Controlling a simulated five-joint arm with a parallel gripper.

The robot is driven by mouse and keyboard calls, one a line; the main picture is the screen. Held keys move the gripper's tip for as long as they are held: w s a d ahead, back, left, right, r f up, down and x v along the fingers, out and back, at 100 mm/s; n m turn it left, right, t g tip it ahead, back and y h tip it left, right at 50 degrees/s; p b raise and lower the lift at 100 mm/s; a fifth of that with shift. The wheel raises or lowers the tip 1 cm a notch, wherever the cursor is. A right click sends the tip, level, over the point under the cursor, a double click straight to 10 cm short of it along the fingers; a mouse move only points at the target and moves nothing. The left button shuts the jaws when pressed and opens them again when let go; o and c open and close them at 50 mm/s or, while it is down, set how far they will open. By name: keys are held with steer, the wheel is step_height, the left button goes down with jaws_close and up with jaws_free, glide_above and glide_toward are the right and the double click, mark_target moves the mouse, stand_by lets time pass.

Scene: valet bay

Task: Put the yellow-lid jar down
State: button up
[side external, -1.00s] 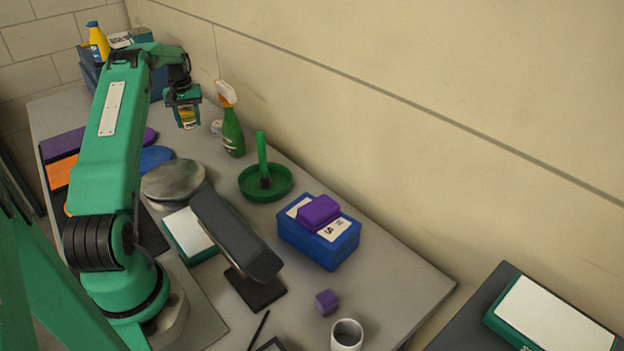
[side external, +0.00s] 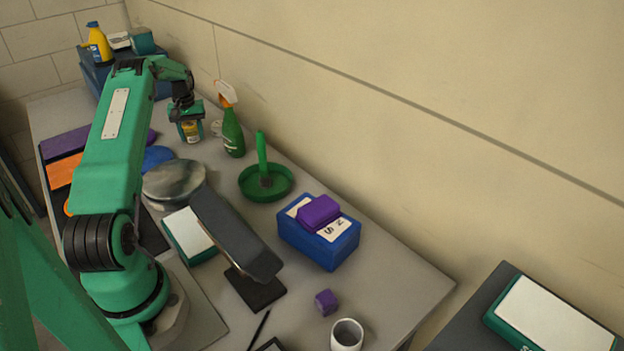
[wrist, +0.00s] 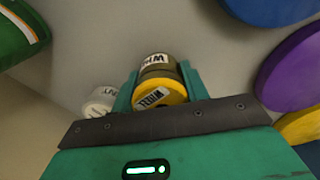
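The yellow-lid jar (wrist: 160,92) sits between the two fingers of my gripper (wrist: 158,85) in the wrist view, its yellow lid toward the camera and a white label on it. In the side external view the jar (side external: 191,131) shows upright under my gripper (side external: 188,118), low over the far part of the grey table (side external: 340,200). The fingers are closed around the jar. I cannot tell whether its base touches the table.
A green spray bottle (side external: 233,132) stands close to the right of the jar. A small white-lidded jar (wrist: 101,99) is beside my gripper.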

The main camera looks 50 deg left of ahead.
mark_target(189, 124)
steer(key=o, duration=0.4)
steer(key=shift+o, duration=0.2)
steer(key=shift+r, duration=0.1)
step_height(189, 124, up, 12)
steer(key=shift+r, duration=0.1)
stand_by(0.4)
stand_by(0.4)
